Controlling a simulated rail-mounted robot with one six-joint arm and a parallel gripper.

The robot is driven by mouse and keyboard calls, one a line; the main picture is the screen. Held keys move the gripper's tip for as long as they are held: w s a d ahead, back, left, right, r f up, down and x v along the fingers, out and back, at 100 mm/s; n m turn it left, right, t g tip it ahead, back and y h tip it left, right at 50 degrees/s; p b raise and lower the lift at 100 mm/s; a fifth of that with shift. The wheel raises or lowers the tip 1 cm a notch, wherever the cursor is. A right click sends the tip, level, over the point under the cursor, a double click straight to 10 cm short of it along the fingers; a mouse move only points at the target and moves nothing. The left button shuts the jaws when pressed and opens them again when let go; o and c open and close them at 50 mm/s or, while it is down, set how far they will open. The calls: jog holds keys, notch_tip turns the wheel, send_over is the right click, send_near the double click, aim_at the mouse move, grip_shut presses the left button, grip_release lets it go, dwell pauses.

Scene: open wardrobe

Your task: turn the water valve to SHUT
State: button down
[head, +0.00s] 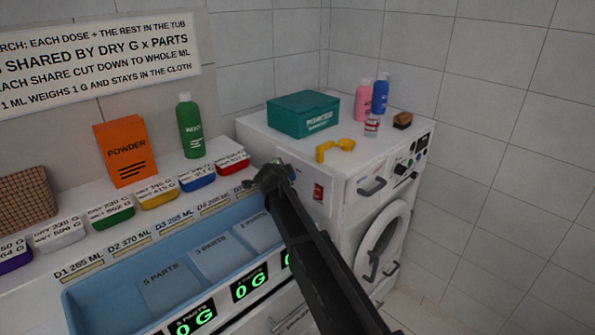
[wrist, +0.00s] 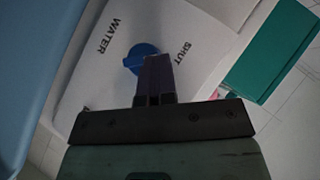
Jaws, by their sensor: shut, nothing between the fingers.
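The water valve is a round blue knob (wrist: 138,54) on a white panel in the wrist view. The word WATER is printed to its upper left and the word SHUT to its right. My gripper (wrist: 157,62) is shut and empty, its dark fingers overlapping the lower right part of the knob. I cannot tell whether they touch it, and the knob's pointing direction is partly hidden. In the head view my gripper (head: 262,178) is at the left side of the white washing machine (head: 340,200), and the arm hides much of that area.
A red switch (head: 318,192) is on the machine's side, right of my gripper. A teal powder box (head: 304,114), a yellow scoop (head: 334,148) and bottles stand on top. A blue divided tub (head: 100,300) and several small coloured dose tubs line the counter at left.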

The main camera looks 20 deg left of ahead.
jog(key=s+d+r+p, duration=0.3)
jog(key=s+r+p, duration=0.6)
jog(key=shift+s+d+r+p, duration=0.2)
jog(key=shift+s+p, duration=0.1)
jog(key=shift+s, duration=0.1)
dwell(0.4)
